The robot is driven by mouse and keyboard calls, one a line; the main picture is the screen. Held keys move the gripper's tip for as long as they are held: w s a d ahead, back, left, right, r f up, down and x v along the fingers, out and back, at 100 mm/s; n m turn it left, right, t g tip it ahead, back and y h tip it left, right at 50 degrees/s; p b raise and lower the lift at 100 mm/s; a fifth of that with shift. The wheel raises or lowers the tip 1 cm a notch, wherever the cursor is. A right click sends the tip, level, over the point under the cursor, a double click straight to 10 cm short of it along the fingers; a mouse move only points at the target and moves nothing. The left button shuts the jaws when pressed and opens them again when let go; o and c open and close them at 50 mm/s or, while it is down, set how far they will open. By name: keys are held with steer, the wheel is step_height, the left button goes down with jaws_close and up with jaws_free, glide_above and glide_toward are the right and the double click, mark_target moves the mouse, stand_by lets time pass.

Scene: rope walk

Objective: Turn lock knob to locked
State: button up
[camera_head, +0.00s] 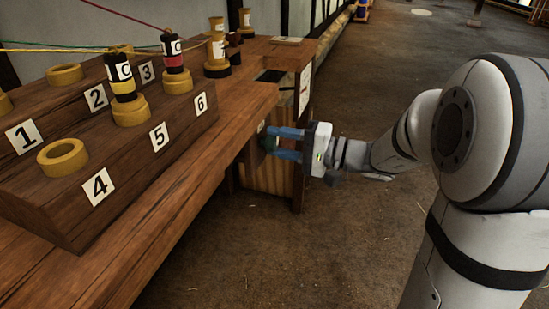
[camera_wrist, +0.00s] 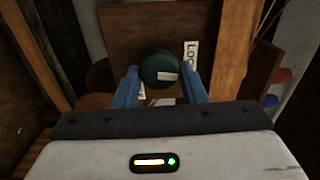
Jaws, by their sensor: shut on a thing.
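The lock knob (camera_wrist: 161,70) is a round dark green knob with a pale rectangular mark on its face, in the middle of the wrist view. A white label (camera_wrist: 190,54) reading "LOCK" stands to its right on a brown wooden panel. My gripper (camera_wrist: 160,88) has its two blue fingers on either side of the knob and is shut on it. In the head view my gripper (camera_head: 275,144) reaches in from the right to the knob at the bench's side. There the knob (camera_head: 268,144) is mostly hidden by the fingers. A second label below the knob is partly covered.
A wooden bench (camera_head: 180,190) carries a stepped block with numbered labels (camera_head: 98,187), yellow rings (camera_head: 62,157) and banded spools (camera_head: 122,77). Coloured cords run above it. A wooden post (camera_head: 301,140) stands just behind my gripper. The floor (camera_head: 270,250) in front is clear.

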steer(key=shift+r+n+b, duration=0.1)
steer(key=shift+n+b, duration=0.45)
steer(key=shift+n, duration=1.15)
steer(key=o, duration=1)
steer(key=shift+c, duration=0.2)
steer(key=shift+d, duration=0.2)
steer(key=p+v, duration=0.2)
steer(key=v, duration=0.5)
steer(key=shift+s+d, duration=0.15)
steer(key=shift+d, duration=0.05)
